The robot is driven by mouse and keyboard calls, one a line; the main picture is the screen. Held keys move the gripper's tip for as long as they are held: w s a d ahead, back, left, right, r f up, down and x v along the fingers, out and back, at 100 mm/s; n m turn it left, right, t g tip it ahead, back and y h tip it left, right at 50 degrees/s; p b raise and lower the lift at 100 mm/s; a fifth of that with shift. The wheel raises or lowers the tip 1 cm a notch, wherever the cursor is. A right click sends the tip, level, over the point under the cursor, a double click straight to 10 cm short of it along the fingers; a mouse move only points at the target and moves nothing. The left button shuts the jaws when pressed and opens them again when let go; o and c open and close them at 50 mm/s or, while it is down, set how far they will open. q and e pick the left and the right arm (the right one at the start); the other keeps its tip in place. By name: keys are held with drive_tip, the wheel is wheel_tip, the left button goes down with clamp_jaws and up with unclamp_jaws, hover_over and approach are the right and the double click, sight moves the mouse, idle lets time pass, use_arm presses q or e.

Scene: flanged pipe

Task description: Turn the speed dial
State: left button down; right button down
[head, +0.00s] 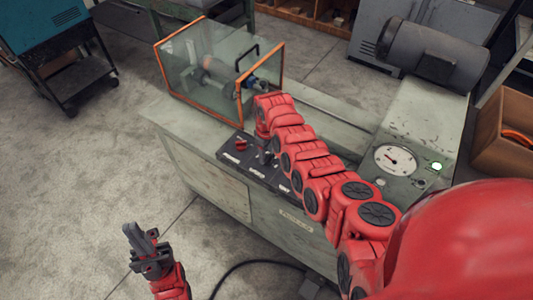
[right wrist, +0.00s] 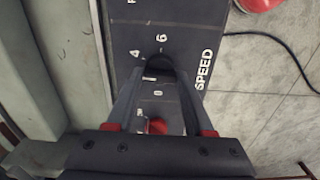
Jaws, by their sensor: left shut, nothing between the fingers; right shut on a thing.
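The speed dial (right wrist: 158,61) is a dark round knob on the black control panel, next to the word SPEED, with the numbers 4 and 6 beside it. My right gripper (right wrist: 160,72) is over the panel with its two fingers closed on the dial's sides; the fingers partly hide it. In the head view the right gripper (head: 266,152) is at the panel (head: 230,157), below my red arm. My left gripper (head: 138,238) is shut and empty, out in front of the machine over the floor, away from the panel.
A red knob (head: 241,145) sits on the panel left of the right gripper. A clear guard with an orange frame (head: 170,95) stands behind the panel. A black cable (head: 245,264) lies on the floor.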

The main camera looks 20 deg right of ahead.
drive_tip(key=n, duration=0.3)
drive_tip(key=shift+r+n, duration=0.1)
drive_tip(key=shift+n, duration=0.3)
drive_tip(key=n, duration=0.2)
drive_tip(key=shift+d+n, duration=0.1)
drive_tip(key=shift+n, duration=0.2)
drive_tip(key=shift+f+n+b, duration=0.2)
drive_tip(key=shift+n+b, duration=0.45)
drive_tip(key=shift+n, duration=0.35)
drive_tip(key=n+b, duration=0.3)
drive_tip(key=n, duration=0.1)
drive_tip(key=n+b, duration=0.2)
drive_tip(key=n, duration=0.1)
drive_tip(key=shift+n, duration=0.4)
drive_tip(key=shift+n+b, duration=0.45)
drive_tip(key=shift+n, duration=0.55)
drive_tip(key=shift+r, duration=0.1)
